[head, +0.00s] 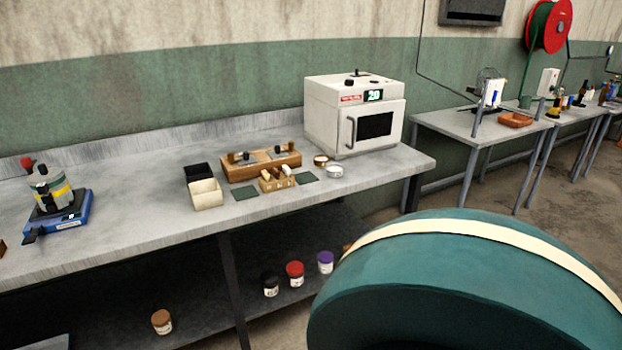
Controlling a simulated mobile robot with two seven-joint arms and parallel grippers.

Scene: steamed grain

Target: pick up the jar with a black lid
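The jar with a black lid (270,285) stands upright on the dark lower shelf (205,290) under the workbench, just right of a bench leg. It has a pale label. A jar with a red lid (295,273) and a jar with a purple lid (325,262) stand to its right, each a small gap apart. A jar with a brown lid (161,321) stands farther left on the same shelf. Neither of my grippers is in the head view.
A white oven (355,115) stands on the workbench (120,215). Wooden racks (262,164), small boxes (206,194) and a blue scale (60,211) also stand there. A large teal rounded body (470,290) blocks the lower right. A dark bench leg (233,290) stands left of the black-lidded jar.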

